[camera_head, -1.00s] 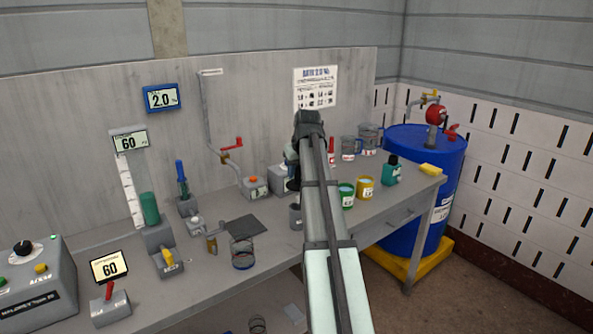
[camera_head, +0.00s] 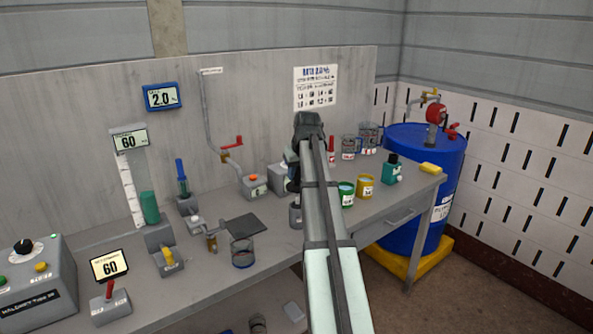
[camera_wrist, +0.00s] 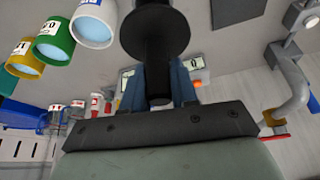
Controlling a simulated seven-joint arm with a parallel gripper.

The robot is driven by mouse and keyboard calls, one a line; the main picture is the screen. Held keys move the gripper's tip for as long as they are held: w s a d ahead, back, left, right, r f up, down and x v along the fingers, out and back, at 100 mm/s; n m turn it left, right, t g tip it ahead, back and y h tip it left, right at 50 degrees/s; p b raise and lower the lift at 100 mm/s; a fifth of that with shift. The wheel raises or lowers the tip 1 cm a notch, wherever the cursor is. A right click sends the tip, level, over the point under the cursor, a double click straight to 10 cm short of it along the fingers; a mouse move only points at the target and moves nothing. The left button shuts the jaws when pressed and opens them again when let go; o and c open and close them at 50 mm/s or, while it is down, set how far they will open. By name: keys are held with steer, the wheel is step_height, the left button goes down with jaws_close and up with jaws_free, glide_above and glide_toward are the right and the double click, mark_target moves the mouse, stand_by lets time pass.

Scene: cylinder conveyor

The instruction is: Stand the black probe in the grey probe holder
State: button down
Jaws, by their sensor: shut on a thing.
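The black probe (camera_wrist: 155,35) is between the two blue fingers of my gripper (camera_wrist: 159,72) in the wrist view. My gripper is shut on it. In the head view my arm hides most of the gripper; a dark part of gripper or probe (camera_head: 293,178) shows at the arm's left edge, above the bench. I cannot clearly pick out the grey probe holder; a grey box (camera_head: 278,176) stands partly hidden behind the arm.
A grey cup (camera_head: 295,216), a green cup (camera_head: 346,196) and a yellow cup (camera_head: 365,188) stand close to the arm. A clear cylinder (camera_head: 242,253) and a dark flat plate (camera_head: 244,223) are to the left. A blue drum (camera_head: 425,180) stands beyond the bench's right end.

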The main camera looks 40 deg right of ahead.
mark_target(296, 185)
steer(key=shift+f, duration=2.5)
steer(key=shift+f, duration=0.2)
steer(key=shift+f, duration=0.7)
steer(key=shift+f, duration=0.15)
steer(key=c, duration=0.8)
jaws_free()
steer(key=v, duration=1.4)
